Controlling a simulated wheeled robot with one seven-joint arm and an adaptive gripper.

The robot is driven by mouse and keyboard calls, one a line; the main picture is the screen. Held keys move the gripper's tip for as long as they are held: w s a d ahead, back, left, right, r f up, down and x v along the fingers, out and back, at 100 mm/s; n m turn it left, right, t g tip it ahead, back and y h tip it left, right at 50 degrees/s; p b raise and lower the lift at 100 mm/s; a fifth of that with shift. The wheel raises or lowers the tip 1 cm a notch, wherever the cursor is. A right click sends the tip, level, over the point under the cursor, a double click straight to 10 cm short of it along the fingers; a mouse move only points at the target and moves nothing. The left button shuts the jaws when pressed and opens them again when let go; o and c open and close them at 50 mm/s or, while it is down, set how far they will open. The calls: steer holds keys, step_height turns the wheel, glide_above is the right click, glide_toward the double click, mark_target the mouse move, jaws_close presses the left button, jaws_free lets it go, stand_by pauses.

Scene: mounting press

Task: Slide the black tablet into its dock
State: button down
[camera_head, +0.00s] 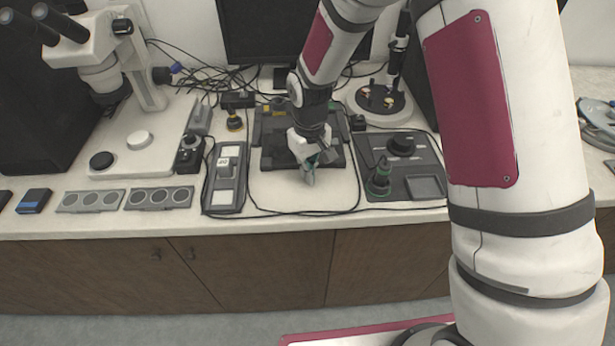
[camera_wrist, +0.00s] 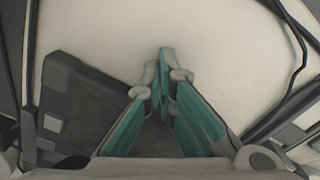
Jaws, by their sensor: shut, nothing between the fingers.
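The black tablet (camera_head: 275,158) appears as a dark flat slab on the bench, right at the front of the dark grey dock (camera_head: 264,121). The head view does not show clearly where slab and dock meet; my arm hides their middle. My gripper (camera_head: 308,180) points down at the slab's front edge, over the pale bench. In the wrist view my gripper (camera_wrist: 165,70) has its teal fingers closed together at the tips with nothing between them. A dark slab (camera_wrist: 85,110), probably the tablet, lies to the left of the fingers, apart from the tips.
A grey panel with a white switch (camera_head: 225,175) stands to the left, with a microscope (camera_head: 130,110) beyond. A control panel with a black knob (camera_head: 403,145) and green-ringed part (camera_head: 379,178) stands to the right. A black cable (camera_head: 357,190) loops around the clear bench in front.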

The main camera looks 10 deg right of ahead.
mark_target(311, 160)
steer(key=shift+d, duration=0.55)
steer(key=shift+w+a+b, duration=0.1)
steer(key=shift+w+b, duration=1.15)
steer(key=shift+w, duration=0.9)
steer(key=shift+s+p, duration=0.45)
steer(key=shift+s, duration=0.25)
steer(key=shift+w+a, duration=0.1)
steer(key=shift+a, duration=1)
